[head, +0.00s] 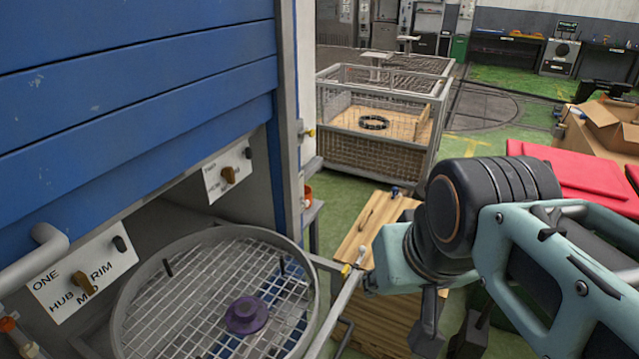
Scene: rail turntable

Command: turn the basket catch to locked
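A round wire-mesh basket (140,284) with a grey rim sits at the lower left, under the blue cabinet, its near part cut off by the frame. A purple round hub (246,316) sits on its mesh. A small pale-tipped fitting (346,270) stands on the bar at the basket's right; I cannot tell whether this is the catch or how it is set. My gripper (449,336) hangs at the bottom, right of the basket and apart from it. Its two dark fingers are spread with nothing seen between them. The fingertips are close to the lower edge of the view.
A panel marked ONE, HUB and RIM (85,271) has a brown knob (86,284); a second panel (228,168) is farther back. A wooden crate or bench (372,226) stands between basket and arm. A wire cage (385,150) is behind; green floor shows around it.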

